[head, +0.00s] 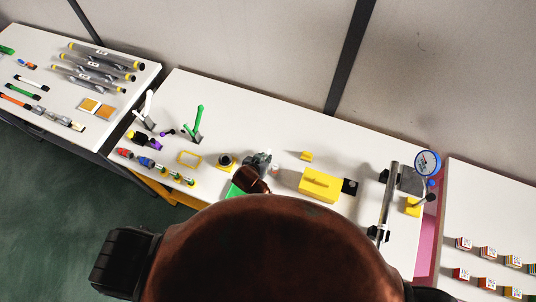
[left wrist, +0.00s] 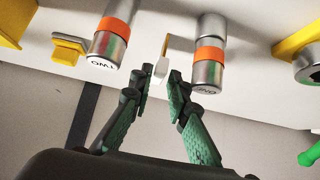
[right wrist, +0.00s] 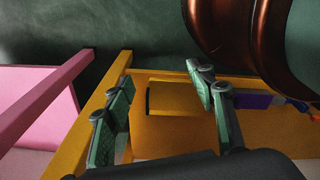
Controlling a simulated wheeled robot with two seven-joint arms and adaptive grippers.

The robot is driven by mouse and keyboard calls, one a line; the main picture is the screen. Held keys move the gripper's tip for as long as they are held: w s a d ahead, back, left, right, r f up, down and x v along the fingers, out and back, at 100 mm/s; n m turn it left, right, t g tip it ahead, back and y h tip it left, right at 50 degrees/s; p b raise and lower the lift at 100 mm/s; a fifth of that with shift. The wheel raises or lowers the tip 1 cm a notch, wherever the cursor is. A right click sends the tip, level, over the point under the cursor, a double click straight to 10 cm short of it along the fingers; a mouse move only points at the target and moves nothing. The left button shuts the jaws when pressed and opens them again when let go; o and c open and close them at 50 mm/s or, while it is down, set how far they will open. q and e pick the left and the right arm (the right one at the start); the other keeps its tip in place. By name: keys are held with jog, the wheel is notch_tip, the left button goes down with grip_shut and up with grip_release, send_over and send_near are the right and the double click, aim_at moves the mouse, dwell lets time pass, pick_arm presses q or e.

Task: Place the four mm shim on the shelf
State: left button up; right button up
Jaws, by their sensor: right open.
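I cannot pick out a thing marked as the four mm shim; no label can be read as four mm. My left gripper (head: 262,160) is low over the middle table. In the left wrist view its fingertips (left wrist: 161,75) are close together beside a small white piece (left wrist: 161,67) with a yellow part behind it. I cannot tell whether they touch it. Two metal cylinders with orange bands, a left one (left wrist: 113,39) and a right one (left wrist: 208,60), flank the tips. My right gripper (right wrist: 160,74) is open and empty near a yellow-orange frame (right wrist: 104,85). No shelf is clearly identifiable.
Small labelled blocks (head: 488,253) stand on the right table. A pink panel (right wrist: 45,100) is left of my right gripper.

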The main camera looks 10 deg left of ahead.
aim_at(268, 154)
pick_arm(q)
jog(key=x, duration=0.4)
jog(key=shift+w+f, duration=0.3)
jog(key=shift+f, duration=0.1)
grip_shut()
pick_arm(e)
jog(key=shift+w+a, duration=0.3)
jog(key=shift+w, duration=0.1)
jog(key=shift+w+d+r, duration=0.1)
